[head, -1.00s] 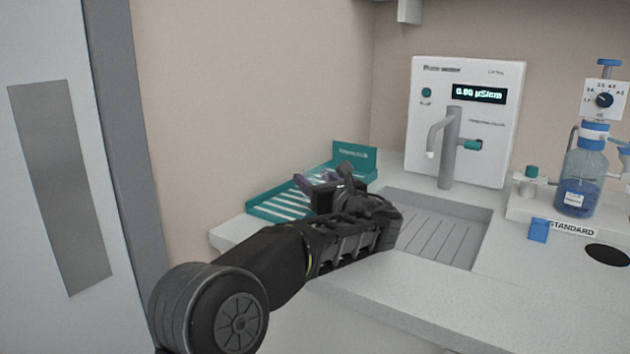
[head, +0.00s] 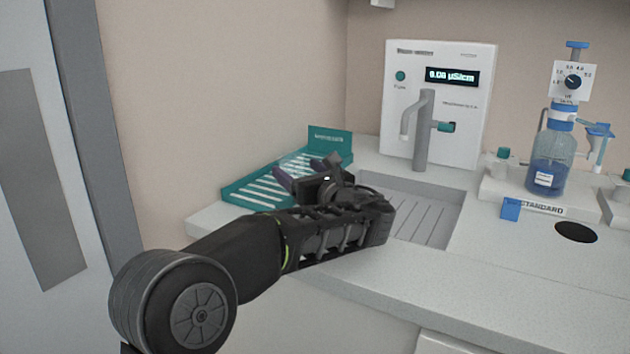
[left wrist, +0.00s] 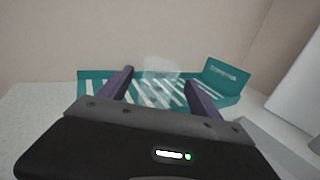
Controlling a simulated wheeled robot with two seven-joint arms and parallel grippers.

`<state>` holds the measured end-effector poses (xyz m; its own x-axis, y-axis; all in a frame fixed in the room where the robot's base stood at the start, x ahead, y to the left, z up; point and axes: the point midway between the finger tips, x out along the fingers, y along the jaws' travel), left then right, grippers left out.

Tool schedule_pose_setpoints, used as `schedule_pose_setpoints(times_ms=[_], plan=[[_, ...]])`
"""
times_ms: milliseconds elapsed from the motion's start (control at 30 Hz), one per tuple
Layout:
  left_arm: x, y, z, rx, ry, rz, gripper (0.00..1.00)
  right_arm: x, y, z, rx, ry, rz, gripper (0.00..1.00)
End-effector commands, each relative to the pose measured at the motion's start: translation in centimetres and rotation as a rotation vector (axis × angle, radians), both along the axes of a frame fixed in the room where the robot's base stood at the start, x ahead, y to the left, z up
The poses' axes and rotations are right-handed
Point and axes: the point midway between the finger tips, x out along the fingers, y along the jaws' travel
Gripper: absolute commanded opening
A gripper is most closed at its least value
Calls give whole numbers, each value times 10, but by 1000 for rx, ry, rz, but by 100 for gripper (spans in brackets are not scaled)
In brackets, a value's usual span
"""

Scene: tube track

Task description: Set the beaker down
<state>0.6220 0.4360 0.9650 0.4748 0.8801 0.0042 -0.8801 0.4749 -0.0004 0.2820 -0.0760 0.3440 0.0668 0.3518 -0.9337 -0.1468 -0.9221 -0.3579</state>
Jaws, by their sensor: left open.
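The clear beaker (left wrist: 162,70) is faint in the left wrist view, standing on the slatted teal rack (left wrist: 88,92), beyond and between my fingertips. In the head view the rack (head: 240,197) lies at the back left of the counter, and the beaker is only a faint patch (head: 293,160) there. My left gripper (head: 300,169) is open over the rack's near side, its two purple fingers spread apart. It also shows in the left wrist view (left wrist: 159,80), with nothing clasped between the fingers. My right gripper is not in view.
A sink (head: 425,215) with a grooved floor lies right of my left gripper, below a grey tap (head: 424,130) on a white water unit (head: 470,65). A blue-liquid bottle (head: 547,172) stands farther right.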

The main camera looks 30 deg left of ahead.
Motion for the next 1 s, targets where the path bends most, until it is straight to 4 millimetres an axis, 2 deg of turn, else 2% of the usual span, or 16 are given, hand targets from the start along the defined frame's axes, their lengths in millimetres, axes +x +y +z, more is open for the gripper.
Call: schedule_pose_setpoints(times_ms=[167, 300, 567, 1000], plan=[[-21, -43, 2, 1, 0, -6, 74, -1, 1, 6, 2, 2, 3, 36], [-27, -55, -1, 4, 0, -7, 74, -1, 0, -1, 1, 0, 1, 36], [-35, -66, -1, 1, 0, -4, 74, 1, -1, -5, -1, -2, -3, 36], [-37, -67, 0, 1, 0, 0, 74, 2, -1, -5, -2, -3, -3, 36]])
